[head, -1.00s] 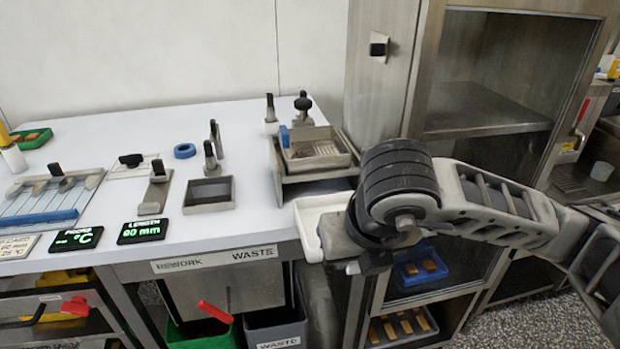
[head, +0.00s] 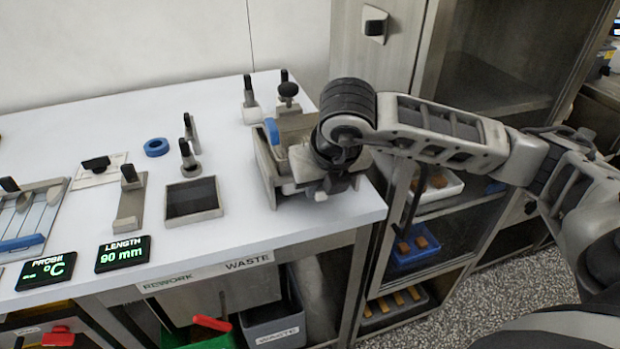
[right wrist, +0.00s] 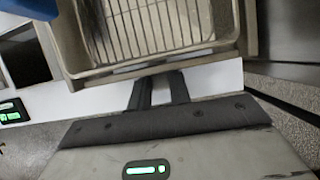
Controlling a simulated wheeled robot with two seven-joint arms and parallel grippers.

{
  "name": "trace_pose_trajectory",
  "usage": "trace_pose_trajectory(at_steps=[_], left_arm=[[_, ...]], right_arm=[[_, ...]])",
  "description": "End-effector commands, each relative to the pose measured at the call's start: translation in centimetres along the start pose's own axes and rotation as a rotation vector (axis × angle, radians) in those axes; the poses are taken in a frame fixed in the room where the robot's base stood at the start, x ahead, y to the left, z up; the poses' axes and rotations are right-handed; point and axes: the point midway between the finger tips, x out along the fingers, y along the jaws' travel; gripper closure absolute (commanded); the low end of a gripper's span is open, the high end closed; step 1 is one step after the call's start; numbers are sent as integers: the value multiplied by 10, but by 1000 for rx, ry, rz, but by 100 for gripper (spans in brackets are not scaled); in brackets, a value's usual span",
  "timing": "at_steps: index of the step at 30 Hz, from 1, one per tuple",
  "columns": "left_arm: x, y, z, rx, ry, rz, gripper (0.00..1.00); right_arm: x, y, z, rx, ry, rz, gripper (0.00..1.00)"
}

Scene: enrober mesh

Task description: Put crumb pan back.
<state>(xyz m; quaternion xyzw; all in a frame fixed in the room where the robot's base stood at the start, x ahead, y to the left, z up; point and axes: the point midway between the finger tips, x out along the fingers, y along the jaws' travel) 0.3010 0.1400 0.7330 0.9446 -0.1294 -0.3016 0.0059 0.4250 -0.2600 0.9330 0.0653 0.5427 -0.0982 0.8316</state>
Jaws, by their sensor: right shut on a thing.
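My right gripper (head: 328,188) is at the front of the small metal enrober unit (head: 262,165) near the table's right end. I cannot tell how far the pan sits inside the unit. My left gripper is not in view.
A dark square tray (head: 193,199) and black-knobbed tools (head: 188,158) stand left of the unit. A blue ring (head: 156,147) lies farther left. A waste bin (head: 275,325) is below the table. A steel cabinet (head: 480,70) stands at the right.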

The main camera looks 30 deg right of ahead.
Motion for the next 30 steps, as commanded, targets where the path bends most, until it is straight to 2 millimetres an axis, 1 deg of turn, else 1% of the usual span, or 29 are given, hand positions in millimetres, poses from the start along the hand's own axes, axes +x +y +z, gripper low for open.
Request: trace_pose_trajectory(at_steps=[1,2,10,11,12,13,20,23,26,30], left_arm=[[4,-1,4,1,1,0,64],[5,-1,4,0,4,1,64],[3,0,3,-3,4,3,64],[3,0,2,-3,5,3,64],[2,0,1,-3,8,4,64],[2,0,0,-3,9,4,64],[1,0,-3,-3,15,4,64],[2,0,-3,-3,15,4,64],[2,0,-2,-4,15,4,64],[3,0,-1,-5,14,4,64]], right_arm=[[11,0,-6,-1,3,-1,100],[13,-1,-7,-1,3,-1,100],[14,0,-7,0,1,0,100],[14,0,-8,0,2,-1,72],[14,0,-8,0,2,0,61],[14,0,-8,0,2,0,59],[13,0,-7,0,1,0,59],[10,0,-7,0,0,1,59],[-1,0,-6,0,-3,2,59],[-29,0,-6,0,-5,3,59]])
